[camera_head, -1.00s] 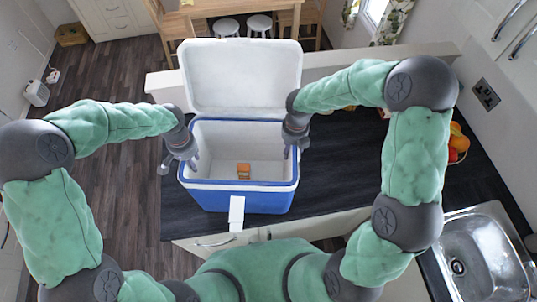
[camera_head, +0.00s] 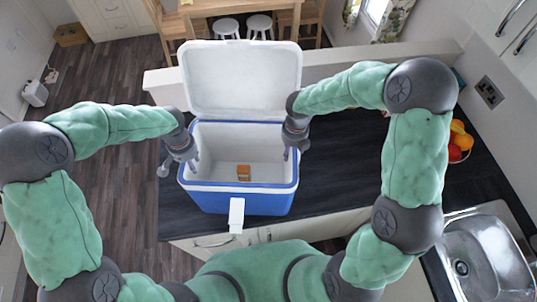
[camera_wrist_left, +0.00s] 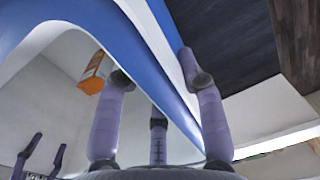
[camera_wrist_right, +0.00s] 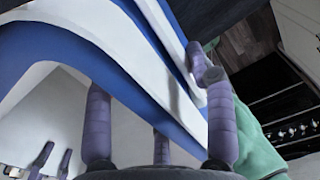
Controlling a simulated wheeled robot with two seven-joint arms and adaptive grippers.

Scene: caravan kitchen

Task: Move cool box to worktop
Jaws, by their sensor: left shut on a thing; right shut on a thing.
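The cool box (camera_head: 240,203) is blue with a white rim and an upright open white lid (camera_head: 243,80). It is over the dark worktop (camera_head: 345,180); I cannot tell whether its base touches. A small orange carton (camera_head: 243,173) is inside, also in the left wrist view (camera_wrist_left: 92,75). My left gripper (camera_head: 180,163) is shut on the box's left wall, with fingers either side of the rim (camera_wrist_left: 150,40). My right gripper (camera_head: 295,145) is shut on the right wall the same way, as the right wrist view shows (camera_wrist_right: 160,110).
A fruit bowl (camera_head: 459,142) stands right of the box, behind my right arm. The steel sink (camera_head: 485,255) is at the lower right. A pale ledge (camera_head: 330,68) runs behind the worktop. Dark worktop is clear right of the box; floor lies to the left.

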